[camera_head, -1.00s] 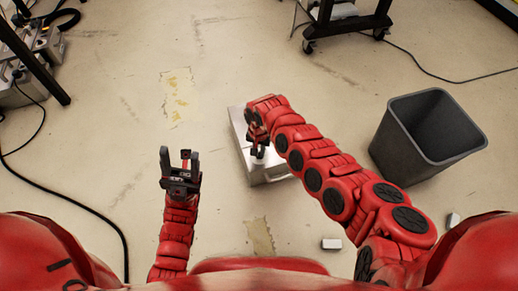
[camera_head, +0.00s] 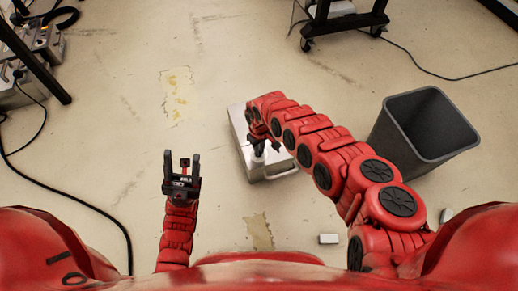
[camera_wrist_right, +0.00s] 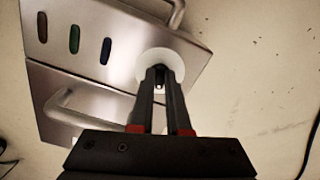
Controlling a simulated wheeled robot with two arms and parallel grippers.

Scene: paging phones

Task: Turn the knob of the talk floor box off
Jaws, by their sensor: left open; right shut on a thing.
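The talk floor box (camera_head: 262,166) is a metal box on the floor, just right of centre in the head view. In the head view my right gripper (camera_head: 265,146) hides the knob. My left gripper (camera_head: 182,165) is open and empty, left of the box.
A grey bin (camera_head: 422,130) stands right of my right arm. A wheeled stand (camera_head: 345,18) is at the top. Black cables and equipment (camera_head: 40,45) lie at the left. A small white block (camera_head: 329,239) lies on the floor near me. The floor between is clear.

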